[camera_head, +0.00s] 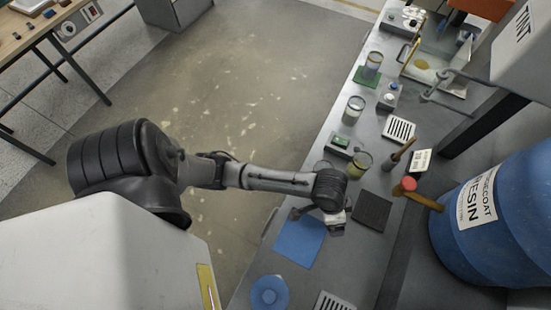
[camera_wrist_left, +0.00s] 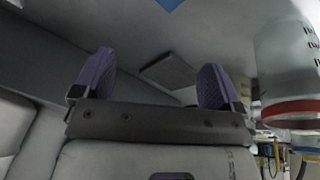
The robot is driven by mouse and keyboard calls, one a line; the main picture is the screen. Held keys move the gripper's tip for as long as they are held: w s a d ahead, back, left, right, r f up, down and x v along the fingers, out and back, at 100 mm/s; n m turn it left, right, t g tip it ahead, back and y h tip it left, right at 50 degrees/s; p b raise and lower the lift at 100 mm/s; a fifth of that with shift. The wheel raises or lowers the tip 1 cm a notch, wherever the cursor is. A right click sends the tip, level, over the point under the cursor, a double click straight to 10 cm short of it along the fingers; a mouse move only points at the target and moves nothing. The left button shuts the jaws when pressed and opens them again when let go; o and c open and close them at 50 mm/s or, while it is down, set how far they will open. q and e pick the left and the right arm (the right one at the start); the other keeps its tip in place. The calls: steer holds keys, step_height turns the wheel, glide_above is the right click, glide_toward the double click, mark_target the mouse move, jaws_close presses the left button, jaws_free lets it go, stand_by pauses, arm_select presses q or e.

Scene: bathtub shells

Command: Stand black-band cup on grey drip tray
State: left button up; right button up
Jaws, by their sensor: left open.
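My left gripper (camera_head: 335,222) is open and empty, low over the counter between a blue mat and a flat dark grey square pad; in the left wrist view its purple fingers (camera_wrist_left: 155,82) stand wide apart. The pad (camera_head: 371,211), which looks like the grey drip tray, is bare and just right of the gripper; a grey square also shows between the fingers (camera_wrist_left: 167,70). Clear cups stand farther up the counter: one (camera_head: 358,165) just beyond the gripper, one (camera_head: 353,111) behind it, and one (camera_head: 373,62) on a green mat. I cannot tell which has the black band.
The blue mat (camera_head: 299,242) is bare. A red-banded clear vessel (camera_wrist_left: 290,80) stands close on the right in the left wrist view. A blue barrel (camera_head: 500,220), a brush (camera_head: 402,151) and a red-topped item (camera_head: 408,184) line the right. A blue round item (camera_head: 269,294) is near the front.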

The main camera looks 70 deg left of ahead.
arm_select(q)
steer(key=shift+t, duration=0.4)
steer(key=s, duration=0.4)
steer(key=s+f, duration=0.1)
steer(key=s, duration=0.1)
steer(key=shift+s+a, duration=0.2)
steer(key=shift+a, duration=0.05)
steer(key=shift+o, duration=0.2)
steer(key=s+a, duration=0.1)
steer(key=s, duration=0.2)
steer(key=s+a+y, duration=0.1)
steer(key=s+a, duration=0.1)
steer(key=s, duration=0.1)
steer(key=s+a+n+y, duration=0.1)
steer(key=s+a, duration=0.1)
steer(key=shift+s+a+r+t, duration=0.1)
steer(key=shift+s+t, duration=0.2)
steer(key=shift+s, duration=0.1)
arm_select(e)
steer(key=shift+a, duration=0.1)
arm_select(q)
steer(key=shift+o, duration=0.2)
steer(key=shift+s+a, duration=0.3)
steer(key=shift+s, duration=0.05)
